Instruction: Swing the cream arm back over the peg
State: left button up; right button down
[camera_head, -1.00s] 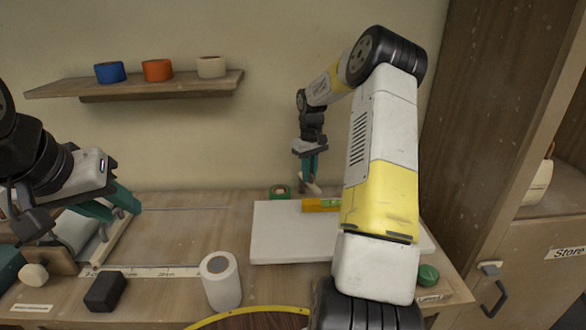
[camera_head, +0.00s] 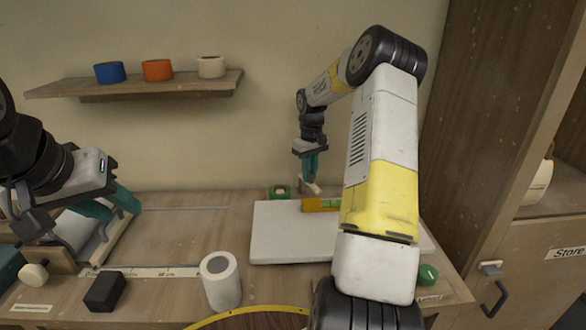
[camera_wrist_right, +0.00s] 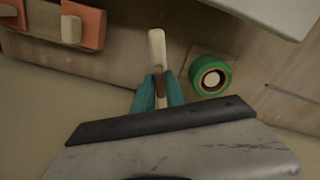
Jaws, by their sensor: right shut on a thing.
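The cream arm (camera_wrist_right: 157,48) is a short pale bar, seen in the right wrist view between the teal fingers of my right gripper (camera_wrist_right: 158,88). In the head view my right gripper (camera_head: 309,175) is shut on the cream arm (camera_head: 314,188), low above the back of the table. A green roll (camera_wrist_right: 211,76) with a pale round centre is just right of the cream arm in the wrist view; I cannot tell if that centre is the peg. The green roll (camera_head: 279,192) is left of the gripper in the head view. My left gripper (camera_head: 118,208) is open at the left.
A white roll (camera_head: 220,282) and a dark block (camera_head: 105,291) stand in front. A shelf (camera_head: 150,86) with rolls is on the wall. A cabinet (camera_head: 480,215) bounds the right.

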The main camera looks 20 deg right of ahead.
jog(key=shift+a+m, duration=0.4)
dwell(0.8)
jog(key=w+a+m, duration=0.3)
jog(key=a+m, duration=0.2)
jog(key=m, duration=0.9)
jog(key=shift+w+a, duration=0.15)
dwell(0.3)
jog(key=c, duration=1.4)
grip_release()
